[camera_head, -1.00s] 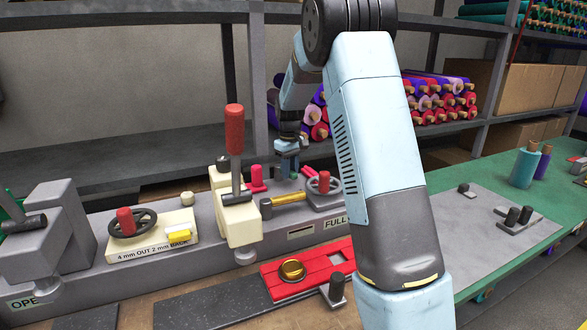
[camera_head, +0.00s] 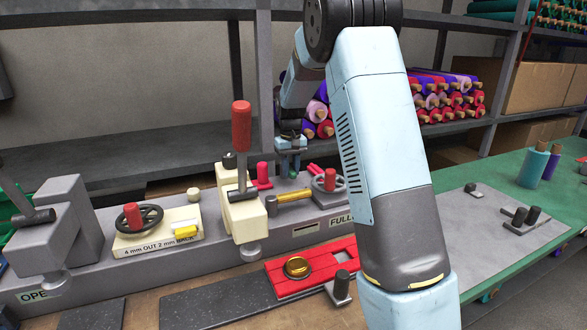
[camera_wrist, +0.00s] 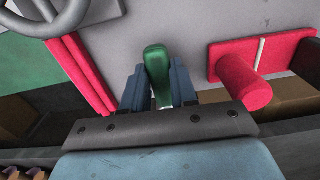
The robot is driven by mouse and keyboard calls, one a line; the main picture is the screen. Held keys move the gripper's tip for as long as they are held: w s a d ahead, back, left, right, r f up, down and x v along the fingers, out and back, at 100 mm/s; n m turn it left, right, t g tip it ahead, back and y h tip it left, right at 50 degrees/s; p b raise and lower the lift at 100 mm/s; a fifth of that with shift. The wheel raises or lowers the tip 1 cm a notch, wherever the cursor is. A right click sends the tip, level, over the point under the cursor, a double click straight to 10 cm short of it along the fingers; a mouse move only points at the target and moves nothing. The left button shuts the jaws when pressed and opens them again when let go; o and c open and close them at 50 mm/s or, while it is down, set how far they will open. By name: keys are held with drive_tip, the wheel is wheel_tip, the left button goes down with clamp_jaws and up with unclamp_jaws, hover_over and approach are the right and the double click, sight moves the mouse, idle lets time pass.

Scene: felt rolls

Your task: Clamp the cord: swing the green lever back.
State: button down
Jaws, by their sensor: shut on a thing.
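The green lever (camera_wrist: 156,62) shows in the wrist view as a rounded green handle between my gripper's two blue fingers. My gripper (camera_wrist: 157,88) is shut on it. In the head view my gripper (camera_head: 291,148) points down at the back of the long grey bench fixture (camera_head: 80,275), behind the cream block. Only a small bit of green shows below the fingers there. The lever's pivot is hidden, and I cannot make out the cord.
A pink-red post (camera_wrist: 245,92) stands close right of my gripper in the wrist view, and red bars (camera_wrist: 88,72) lie to its left. A handwheel (camera_head: 329,181) is near. A tall red-handled lever (camera_head: 241,130) rises from the cream block (camera_head: 243,215). Felt rolls (camera_head: 440,100) fill the shelf behind.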

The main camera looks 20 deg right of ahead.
sight(291, 169)
drive_tip(key=shift+w+r, duration=0.2)
drive_tip(key=c, duration=0.9)
unclamp_jaws()
drive_tip(key=shift+f, duration=0.1)
drive_tip(key=shift+s, duration=0.1)
wheel_tip(291, 169, up, 14)
drive_tip(key=shift+f, duration=0.2)
